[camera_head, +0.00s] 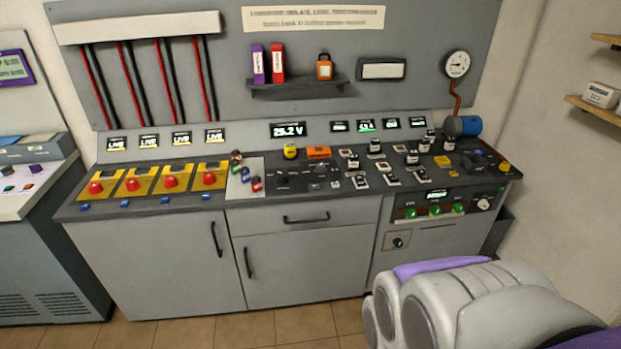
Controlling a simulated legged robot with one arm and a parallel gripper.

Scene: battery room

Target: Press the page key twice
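I cannot make out which control is the page key; labels on the small controls are too small to read. A console (303,206) with a dark sloped top stands against the wall. A display reading about 25.2 V (287,130) is in the middle of its upright strip. Several smaller displays are to its right, one of them green (366,126). Dark control groups (300,177) lie on the top below the main display. Grey and purple links of my own arm fill the lower right; my gripper does not show.
Several red knobs on yellow plates (132,184) are at the console's left. Switch blocks (375,147) crowd its right half. A lower panel has green buttons (435,210). A shelf (298,88) and a gauge (457,64) are on the wall. Tiled floor (240,328) in front is clear.

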